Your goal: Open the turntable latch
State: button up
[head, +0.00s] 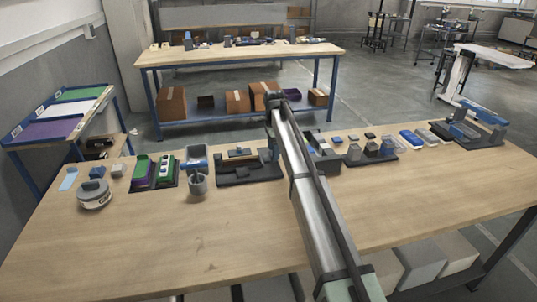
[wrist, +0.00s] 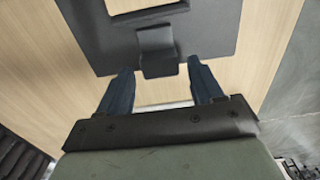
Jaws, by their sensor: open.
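In the wrist view, my gripper (wrist: 160,70) is open, with one dark blue finger on each side of a dark tab (wrist: 157,50). The tab sticks out from the near edge of a dark grey plate (wrist: 215,30). It appears to be the latch, but I cannot tell for sure. I cannot tell whether the fingers touch it. In the head view, a dark fixture (head: 262,172) with a small front block stands just left of my arm. It may be the same plate. My gripper is hidden in the head view.
Several small blocks and a blue-grey stand (head: 475,125) lie to the right. The table's front (head: 200,240) is clear.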

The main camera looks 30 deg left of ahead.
jog(key=shift+r, duration=2.65)
